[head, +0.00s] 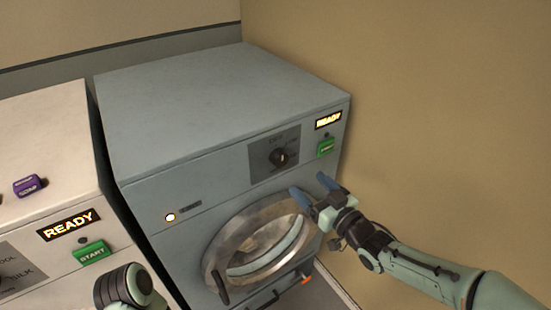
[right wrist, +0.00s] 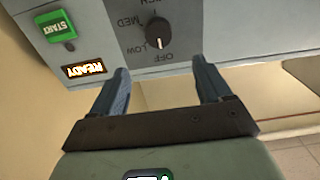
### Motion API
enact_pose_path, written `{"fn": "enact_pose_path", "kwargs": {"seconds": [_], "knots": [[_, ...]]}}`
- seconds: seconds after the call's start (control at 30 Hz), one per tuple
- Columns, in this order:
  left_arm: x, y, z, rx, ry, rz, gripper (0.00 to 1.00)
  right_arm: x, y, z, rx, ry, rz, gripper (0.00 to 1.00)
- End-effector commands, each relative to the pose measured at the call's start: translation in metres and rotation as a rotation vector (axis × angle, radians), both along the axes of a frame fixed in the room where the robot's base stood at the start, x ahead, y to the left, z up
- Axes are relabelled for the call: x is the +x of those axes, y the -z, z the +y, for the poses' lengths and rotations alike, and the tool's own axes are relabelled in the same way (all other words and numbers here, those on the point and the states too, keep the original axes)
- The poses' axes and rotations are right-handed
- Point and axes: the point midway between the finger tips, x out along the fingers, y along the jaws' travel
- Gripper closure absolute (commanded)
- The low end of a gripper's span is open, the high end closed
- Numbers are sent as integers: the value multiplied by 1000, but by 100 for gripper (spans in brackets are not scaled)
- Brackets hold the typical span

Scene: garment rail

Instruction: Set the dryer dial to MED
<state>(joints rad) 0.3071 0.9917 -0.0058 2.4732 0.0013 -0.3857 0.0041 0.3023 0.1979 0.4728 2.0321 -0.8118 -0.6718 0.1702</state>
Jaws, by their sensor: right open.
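The dryer (head: 190,110) is the blue-grey machine with a round glass door. Its black dial (head: 279,157) sits on a dark panel at the upper right of its front. In the right wrist view the dial (right wrist: 158,32) appears upside down, with OFF, LOW and MED readable around it. Its white pointer mark points toward OFF. My right gripper (head: 314,190) is open and empty, below and right of the dial in the head view. In the right wrist view its two blue fingers (right wrist: 160,67) are apart, with the dial beyond the gap. My left gripper is not visible.
The green START button (head: 326,146) and lit READY display (head: 328,119) are right of the dial. The metal-rimmed door (head: 213,262) is below. A white washer (head: 45,135) with a purple soap box (head: 30,186) stands left. A tan wall (head: 430,110) is close on the right.

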Motion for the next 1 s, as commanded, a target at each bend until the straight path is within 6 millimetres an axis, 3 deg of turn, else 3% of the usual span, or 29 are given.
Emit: {"fn": "enact_pose_path", "kwargs": {"seconds": [0.53,0.7,1.0], "knots": [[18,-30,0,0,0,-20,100,86,-1,62,3,0,5,22],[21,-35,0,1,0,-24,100,97,0,70,3,1,5,22],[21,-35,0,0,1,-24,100,100,1,72,1,2,5,22]]}}
